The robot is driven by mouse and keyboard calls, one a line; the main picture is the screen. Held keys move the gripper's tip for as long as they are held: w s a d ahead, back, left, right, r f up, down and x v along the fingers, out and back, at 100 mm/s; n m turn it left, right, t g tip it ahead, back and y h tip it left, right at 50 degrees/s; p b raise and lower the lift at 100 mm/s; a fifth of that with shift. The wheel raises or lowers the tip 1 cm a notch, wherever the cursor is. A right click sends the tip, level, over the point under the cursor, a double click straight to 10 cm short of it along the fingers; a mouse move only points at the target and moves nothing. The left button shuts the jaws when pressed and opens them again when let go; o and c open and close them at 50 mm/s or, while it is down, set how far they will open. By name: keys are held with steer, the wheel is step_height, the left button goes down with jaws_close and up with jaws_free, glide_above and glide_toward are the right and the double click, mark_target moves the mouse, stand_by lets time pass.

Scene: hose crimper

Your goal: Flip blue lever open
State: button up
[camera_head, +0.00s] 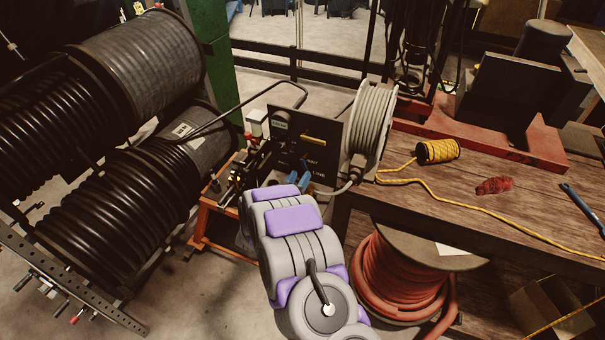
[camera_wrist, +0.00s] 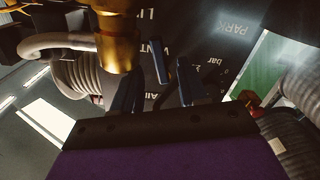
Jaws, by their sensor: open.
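The blue lever (camera_head: 304,180) is small on the lower front of the black machine panel (camera_head: 312,135), just beyond my arm. In the wrist view, a slim blue bar that looks like the lever (camera_wrist: 159,62) shows near the fingertips, beside a brass fitting (camera_wrist: 116,38). My gripper (camera_wrist: 155,84) is open, with one dark finger on each side of the space below that bar. I cannot tell whether a finger touches the lever. In the head view my arm hides most of the gripper.
A grey hose reel (camera_head: 370,120) stands right of the panel, above the wooden bench (camera_head: 470,195). Yellow cord (camera_head: 438,151) lies on the bench. Large black hose drums (camera_head: 130,190) stand at left. A red hose coil (camera_head: 400,280) sits below the bench, close to my arm.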

mark_target(305, 169)
steer(key=x, duration=0.2)
steer(key=shift+w, duration=0.3)
steer(key=shift+w+d, duration=0.15)
jaws_close()
